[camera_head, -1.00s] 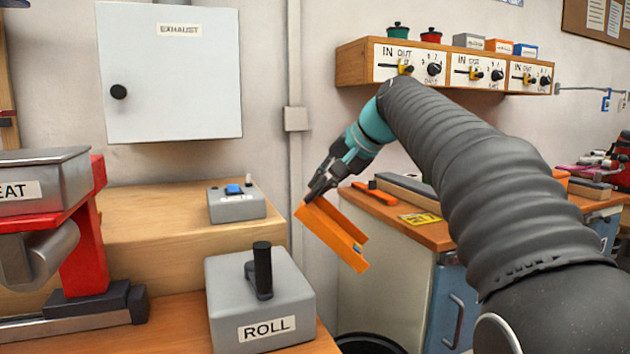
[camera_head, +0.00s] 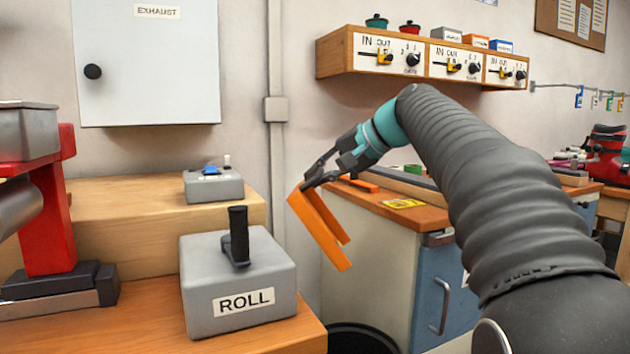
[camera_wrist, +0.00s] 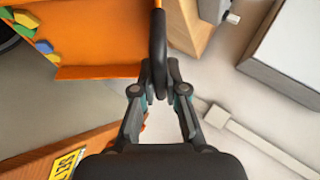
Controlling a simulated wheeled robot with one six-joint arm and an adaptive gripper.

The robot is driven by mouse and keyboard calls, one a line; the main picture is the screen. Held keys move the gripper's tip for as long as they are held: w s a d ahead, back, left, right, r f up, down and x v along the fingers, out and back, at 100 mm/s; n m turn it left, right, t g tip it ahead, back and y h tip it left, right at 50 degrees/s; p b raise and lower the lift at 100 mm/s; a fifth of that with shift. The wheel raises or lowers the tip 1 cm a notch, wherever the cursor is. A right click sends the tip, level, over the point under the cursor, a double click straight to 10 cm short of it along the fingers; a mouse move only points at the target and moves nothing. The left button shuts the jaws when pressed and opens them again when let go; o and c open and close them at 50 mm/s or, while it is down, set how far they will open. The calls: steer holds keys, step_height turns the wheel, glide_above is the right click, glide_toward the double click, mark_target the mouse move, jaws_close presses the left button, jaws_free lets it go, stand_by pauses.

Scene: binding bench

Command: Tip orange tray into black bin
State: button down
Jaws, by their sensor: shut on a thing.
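The orange tray (camera_head: 308,222) hangs tilted steeply, with its far end pointing down and right. My gripper (camera_head: 308,184) is shut on the tray's upper edge. In the wrist view the tray (camera_wrist: 105,30) fills the upper left, with my gripper (camera_wrist: 158,72) on its dark handle-like edge. Several small yellow, green and blue pieces (camera_wrist: 26,30) show at the tray's left end. The black bin (camera_head: 362,338) stands on the floor below the tray, only its top rim and part of its inside in view. The tray's inside is hidden in the head view.
The grey ROLL box (camera_head: 238,285) with an upright black lever stands on the wooden bench left of the tray. A cabinet (camera_head: 375,270) with a wooden top stands close behind and right. A wall shelf (camera_head: 420,58) with knobs is above my arm.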

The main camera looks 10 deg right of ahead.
steer(key=s+d+f+m+t+y+b, duration=0.1)
steer(key=d+f+t+y+b, duration=0.1)
steer(key=d+f, duration=0.4)
steer(key=s+d+f+m+t+y+b, duration=0.2)
steer(key=d+f+y+b, duration=0.2)
steer(key=d, duration=0.5)
steer(key=shift+s+d+f+m+t+y+b, duration=0.2)
steer(key=shift+d+f+m+t+y+b, duration=0.15)
steer(key=shift+f+y, duration=1.05)
stand_by(0.6)
steer(key=shift+f, duration=0.15)
stand_by(0.4)
stand_by(1.2)
